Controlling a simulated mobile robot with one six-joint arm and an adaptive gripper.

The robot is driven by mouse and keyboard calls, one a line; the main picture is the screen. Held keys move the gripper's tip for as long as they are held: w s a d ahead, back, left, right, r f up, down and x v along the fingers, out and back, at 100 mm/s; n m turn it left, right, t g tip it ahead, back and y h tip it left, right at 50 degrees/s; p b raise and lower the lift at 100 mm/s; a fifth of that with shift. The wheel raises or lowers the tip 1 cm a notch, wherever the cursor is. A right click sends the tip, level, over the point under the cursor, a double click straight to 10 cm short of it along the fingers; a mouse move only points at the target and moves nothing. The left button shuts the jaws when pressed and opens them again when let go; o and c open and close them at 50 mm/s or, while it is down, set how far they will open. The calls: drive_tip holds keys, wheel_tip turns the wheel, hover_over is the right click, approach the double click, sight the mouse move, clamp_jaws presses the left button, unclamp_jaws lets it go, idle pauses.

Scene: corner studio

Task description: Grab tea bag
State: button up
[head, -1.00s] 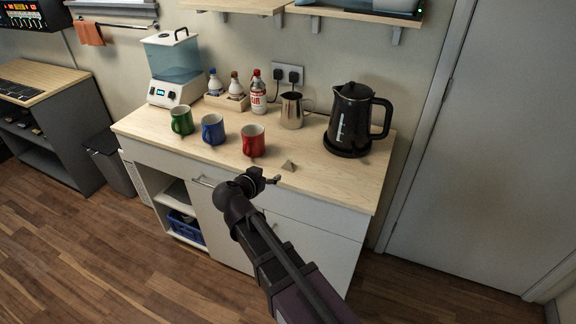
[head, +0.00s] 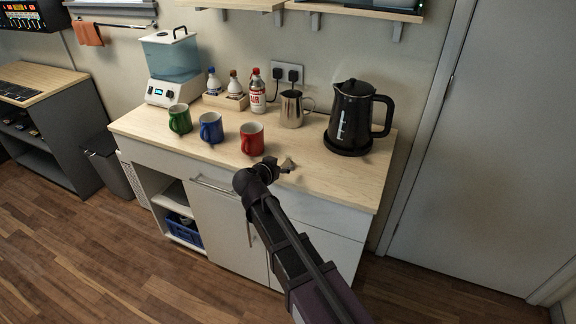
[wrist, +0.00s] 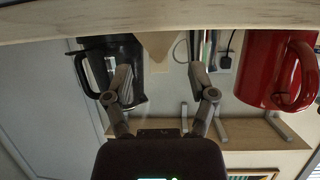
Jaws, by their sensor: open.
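The tea bag (head: 288,164) is a small tan pyramid on the counter, near its front edge and right of the red mug (head: 252,138). My gripper (head: 281,165) is right beside it in the head view and partly covers it. In the wrist view, which is upside down, the tea bag (wrist: 154,45) shows just ahead of my gripper's fingertips (wrist: 160,72), between their lines. The two fingers are spread apart with nothing between them. I cannot tell whether either finger touches the tea bag.
The red mug (wrist: 272,70) stands to one side in the wrist view, the black kettle (wrist: 112,48) to the other. Blue (head: 211,128) and green (head: 180,119) mugs, a steel jug (head: 292,109) and a bottle tray (head: 226,101) stand farther off. The counter's front right (head: 340,182) is clear.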

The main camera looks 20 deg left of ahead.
sight(288, 161)
drive_tip(key=shift+w, duration=0.15)
drive_tip(key=shift+b+x, duration=0.9)
drive_tip(key=shift+x, duration=1.6)
drive_tip(key=shift+d+r, duration=0.1)
drive_tip(key=c, duration=0.7)
